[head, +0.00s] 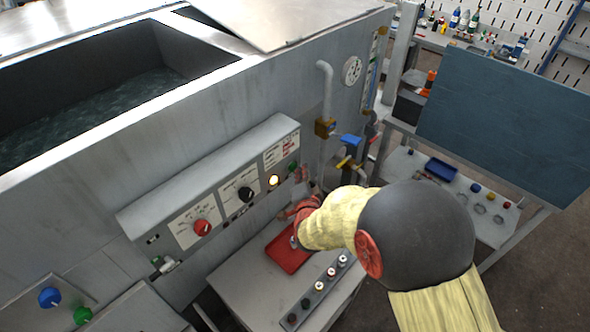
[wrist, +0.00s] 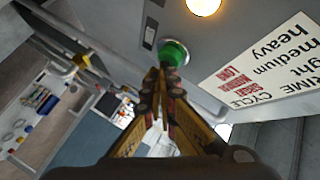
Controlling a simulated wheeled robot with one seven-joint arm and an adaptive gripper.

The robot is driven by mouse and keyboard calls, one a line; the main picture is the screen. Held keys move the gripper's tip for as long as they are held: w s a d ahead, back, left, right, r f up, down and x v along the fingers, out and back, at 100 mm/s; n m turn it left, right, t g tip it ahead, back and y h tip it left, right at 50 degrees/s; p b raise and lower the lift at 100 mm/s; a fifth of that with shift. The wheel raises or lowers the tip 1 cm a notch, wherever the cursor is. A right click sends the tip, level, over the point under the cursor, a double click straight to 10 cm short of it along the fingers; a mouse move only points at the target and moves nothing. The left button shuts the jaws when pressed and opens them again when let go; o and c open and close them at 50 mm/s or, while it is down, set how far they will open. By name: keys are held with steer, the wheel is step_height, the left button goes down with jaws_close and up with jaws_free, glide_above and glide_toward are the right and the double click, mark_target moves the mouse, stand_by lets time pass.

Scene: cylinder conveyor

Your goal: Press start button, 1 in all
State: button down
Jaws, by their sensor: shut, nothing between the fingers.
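A control panel (head: 215,185) on the side of the metal tank carries a green button (head: 293,167) at its right end. The green button also shows in the wrist view (wrist: 174,53), top centre. My gripper (head: 303,176) is in front of the panel's right end, partly hidden by my arm in the head view. In the wrist view my gripper (wrist: 161,76) is shut and empty, its fingertips just below the green button in the picture. I cannot tell whether they touch it.
A lit yellow lamp (head: 273,180), a black knob (head: 245,194) and a red knob (head: 202,227) sit left of the green button. Pipes with valves (head: 326,127) rise to the right.

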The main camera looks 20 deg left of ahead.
steer(key=shift+s+d, duration=0.25)
steer(key=shift+d, duration=0.25)
steer(key=d, duration=0.1)
steer(key=s+d+b, duration=0.1)
steer(key=d, duration=0.1)
steer(key=s+d+b, duration=0.1)
steer(key=shift+d, duration=0.3)
stand_by(0.8)
